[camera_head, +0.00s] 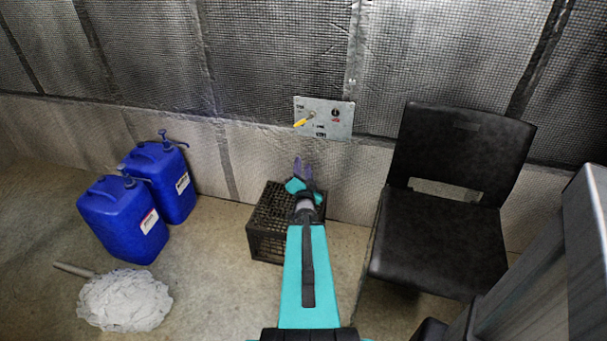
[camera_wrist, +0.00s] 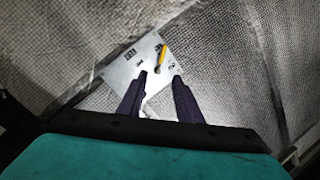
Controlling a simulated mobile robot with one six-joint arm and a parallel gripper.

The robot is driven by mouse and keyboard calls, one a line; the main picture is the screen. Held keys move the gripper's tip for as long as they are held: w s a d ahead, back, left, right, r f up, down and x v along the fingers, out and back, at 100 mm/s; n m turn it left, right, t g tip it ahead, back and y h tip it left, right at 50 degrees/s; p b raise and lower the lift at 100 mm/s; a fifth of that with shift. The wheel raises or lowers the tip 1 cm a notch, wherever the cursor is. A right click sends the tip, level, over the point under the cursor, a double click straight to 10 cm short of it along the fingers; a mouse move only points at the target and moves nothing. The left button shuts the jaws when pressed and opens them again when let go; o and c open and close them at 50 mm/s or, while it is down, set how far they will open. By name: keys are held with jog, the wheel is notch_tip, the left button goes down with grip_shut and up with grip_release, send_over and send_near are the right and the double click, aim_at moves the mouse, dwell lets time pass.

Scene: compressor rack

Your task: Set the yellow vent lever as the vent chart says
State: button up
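The yellow vent lever (camera_head: 303,122) sits on a light grey metal panel (camera_head: 343,125) on the back wall. In the head view it points down and to the left from its pivot. The panel carries small dark labels, too small to read, and a dark round part with a red mark (camera_head: 335,113). In the wrist view the lever (camera_wrist: 162,57) lies just beyond my gripper (camera_wrist: 160,76), slightly right of the middle between the fingertips. The two dark fingers are apart with nothing between them. My gripper (camera_head: 303,167) is below the panel in the head view. No vent chart is recognisable.
A black crate (camera_head: 268,243) stands on the floor below the panel, behind my arm. A black chair (camera_head: 440,235) stands to the right. Two blue jugs (camera_head: 125,222) (camera_head: 160,180) and a mop head (camera_head: 125,300) are at the left. The wall around the panel is clear.

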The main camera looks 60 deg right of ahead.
jog(key=shift+p+v, duration=2.75)
jog(key=shift+p, duration=1.1)
